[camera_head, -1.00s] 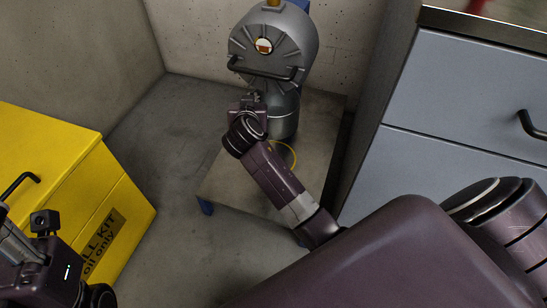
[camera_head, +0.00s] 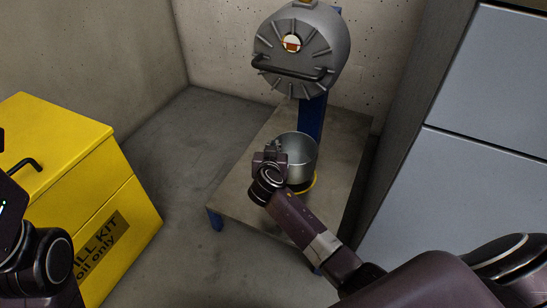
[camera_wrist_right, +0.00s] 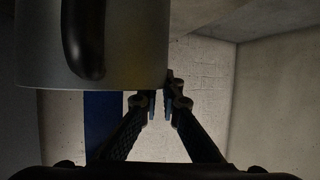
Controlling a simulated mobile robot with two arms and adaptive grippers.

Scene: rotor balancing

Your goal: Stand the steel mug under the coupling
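The steel mug (camera_head: 300,165) stands upright in appearance at the yellow ring on the low table, below the coupling. The grey round coupling (camera_head: 300,50), with a dark bar handle, hangs above it on a blue post. My right gripper (camera_head: 274,147) is at the mug's left rim. My left gripper's fingers are out of frame.
The low table (camera_head: 245,195) has bare room to the left of the mug. A yellow ring (camera_head: 304,188) lies under the mug. A yellow spill kit box (camera_head: 70,140) stands at left. A grey cabinet (camera_head: 480,150) stands close on the right.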

